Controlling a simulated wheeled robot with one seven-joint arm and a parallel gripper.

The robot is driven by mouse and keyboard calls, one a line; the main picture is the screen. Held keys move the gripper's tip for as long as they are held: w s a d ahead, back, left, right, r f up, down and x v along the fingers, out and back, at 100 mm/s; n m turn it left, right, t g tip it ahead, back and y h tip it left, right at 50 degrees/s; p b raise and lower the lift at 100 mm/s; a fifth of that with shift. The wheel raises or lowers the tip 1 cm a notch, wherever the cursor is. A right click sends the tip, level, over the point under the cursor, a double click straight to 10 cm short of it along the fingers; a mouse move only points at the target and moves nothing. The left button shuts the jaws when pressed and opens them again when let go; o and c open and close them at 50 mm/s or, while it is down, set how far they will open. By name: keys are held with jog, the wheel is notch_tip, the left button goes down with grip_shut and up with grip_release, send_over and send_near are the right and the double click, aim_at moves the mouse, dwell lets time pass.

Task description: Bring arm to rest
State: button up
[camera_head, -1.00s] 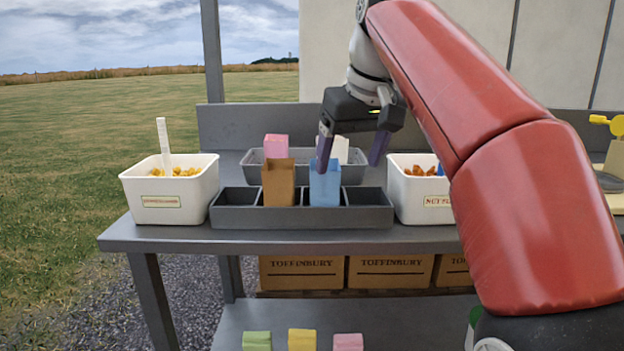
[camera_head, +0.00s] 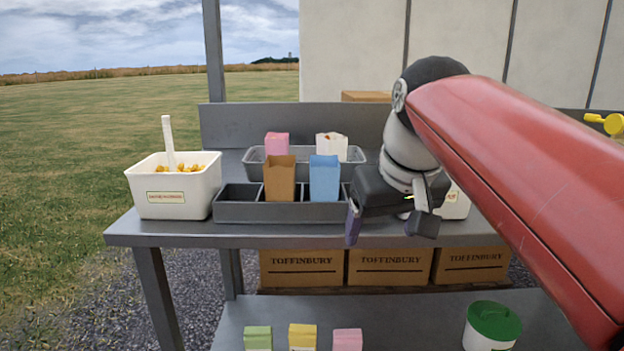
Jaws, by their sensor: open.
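My gripper (camera_head: 389,232) is open with nothing between its fingers. It hangs in front of the right end of the grey divided tray (camera_head: 240,211), apart from the bags. A brown paper bag (camera_head: 280,179) and a blue paper bag (camera_head: 324,178) stand upright in that tray. My red arm comes in from the right and hides most of the right-hand white tub (camera_head: 457,205).
A white tub (camera_head: 150,190) with a scoop stands at the left. A grey tray (camera_head: 357,155) behind holds pink (camera_head: 277,144) and white (camera_head: 331,146) bags. Below are boxes (camera_head: 390,267), small bags (camera_head: 302,337) and a green-lidded tub (camera_head: 493,325).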

jog(key=s+d+f+m, duration=0.1)
jog(key=s+d+f, duration=0.1)
jog(key=s+f, duration=0.5)
jog(key=s+d+f+m, duration=0.1)
jog(key=s+d+f, duration=0.2)
jog(key=f, duration=1)
jog(key=s, duration=0.3)
jog(key=shift+s+f+t+h, duration=0.25)
jog(key=shift+s+t+h, duration=0.05)
jog(key=shift+s+h, duration=0.1)
